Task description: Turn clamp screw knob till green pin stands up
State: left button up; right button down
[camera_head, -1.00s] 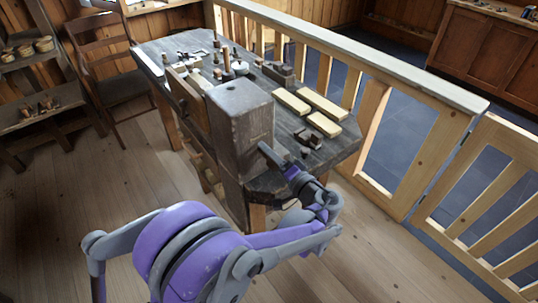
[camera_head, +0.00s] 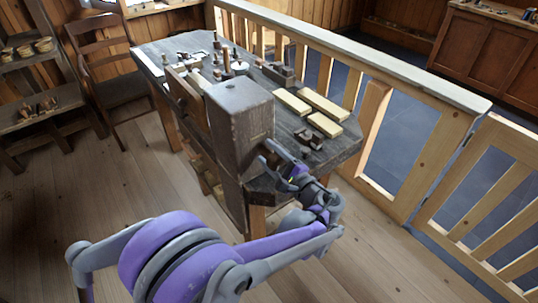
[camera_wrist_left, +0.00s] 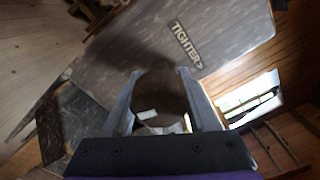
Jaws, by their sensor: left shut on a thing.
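A dark round knob (camera_wrist_left: 160,88) sits between the fingers of my left gripper (camera_wrist_left: 162,100) in the left wrist view. My gripper is shut on it. A small pale mark shows on the knob's near side. Behind it is a grey wooden face with the word "TIGHTER" and an arrow. In the head view my left gripper (camera_head: 272,152) is at the right side of the tall dark wooden block (camera_head: 238,130) at the bench's near end. The knob is hard to make out there. I cannot make out a green pin. My right gripper is not in view.
The dark workbench (camera_head: 345,148) holds pale wooden bars (camera_head: 324,106), small dark parts (camera_head: 308,138) and several tools at the far end. A wooden railing (camera_head: 380,70) runs along its right side. A chair (camera_head: 115,85) stands at the left. The floor in front is clear.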

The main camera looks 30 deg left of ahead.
pick_arm(q)
jog(key=shift+s+f+m+b, duration=0.1)
jog(key=shift+m+b, duration=0.05)
jog(key=shift+m, duration=0.95)
jog(key=shift+s+f+m+b, duration=0.1)
jog(key=shift+m+b, duration=0.05)
jog(key=shift+m, duration=0.95)
jog(key=o, duration=1.4)
jog(key=shift+r, duration=0.1)
jog(key=shift+c, duration=0.2)
jog(key=shift+d, duration=0.1)
jog(key=v, duration=1)
jog(key=shift+s+d, duration=0.15)
jog(key=shift+d, duration=0.2)
